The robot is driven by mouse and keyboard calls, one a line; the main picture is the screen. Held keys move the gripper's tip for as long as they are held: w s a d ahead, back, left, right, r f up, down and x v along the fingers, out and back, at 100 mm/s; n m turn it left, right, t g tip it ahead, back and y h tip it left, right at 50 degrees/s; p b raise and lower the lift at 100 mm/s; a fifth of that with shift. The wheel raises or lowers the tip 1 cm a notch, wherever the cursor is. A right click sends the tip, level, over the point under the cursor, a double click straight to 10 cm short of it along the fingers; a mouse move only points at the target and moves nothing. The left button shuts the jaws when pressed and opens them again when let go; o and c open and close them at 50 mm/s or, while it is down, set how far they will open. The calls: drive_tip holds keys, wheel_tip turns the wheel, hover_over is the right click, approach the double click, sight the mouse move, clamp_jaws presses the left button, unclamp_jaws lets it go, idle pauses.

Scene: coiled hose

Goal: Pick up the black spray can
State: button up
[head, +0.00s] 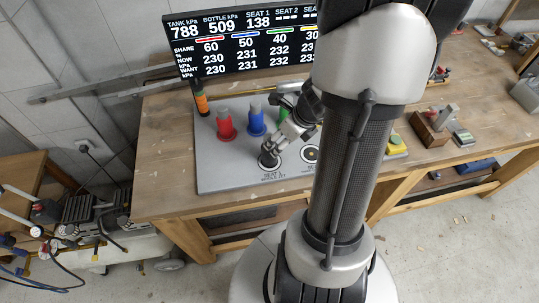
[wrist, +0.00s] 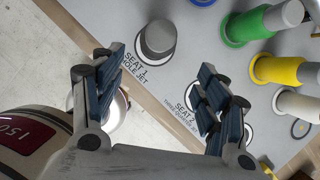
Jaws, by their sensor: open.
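I cannot make out a clear black spray can. A slim black cylinder with an orange band (head: 200,99) stands at the back left edge of the grey board (head: 222,172) in the head view; I cannot tell if it is the can. My gripper (head: 284,137) is over the board near seat 1, to the right of and nearer than that cylinder. In the wrist view my gripper (wrist: 158,100) is open, with nothing between its fingers. A grey capped plug (wrist: 158,38) at seat 1 lies beyond the fingertips, apart from them.
A red plug (head: 225,124) and a blue plug (head: 256,122) stand on the board. Green (wrist: 255,25), yellow (wrist: 280,70) and white (wrist: 300,106) plugs show in the wrist view. A display (head: 245,42) stands behind. My arm hides the middle.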

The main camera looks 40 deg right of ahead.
drive_tip(key=b, duration=0.3)
approach(268, 161)
wheel_tip(268, 161, down, 2)
drive_tip(key=w+d, duration=0.2)
drive_tip(key=d, duration=0.1)
drive_tip(key=shift+w+a+f+b, duration=0.25)
drive_tip(key=shift+w+f+b, duration=0.4)
drive_tip(key=shift+w+f, duration=0.4)
drive_tip(key=shift+w+a+f+b, duration=0.25)
drive_tip(key=shift+w+f+b, duration=0.45)
drive_tip(key=shift+f, duration=0.6)
drive_tip(key=shift+r, duration=0.1)
drive_tip(key=c, duration=1.4)
drive_tip(key=shift+r, duration=0.1)
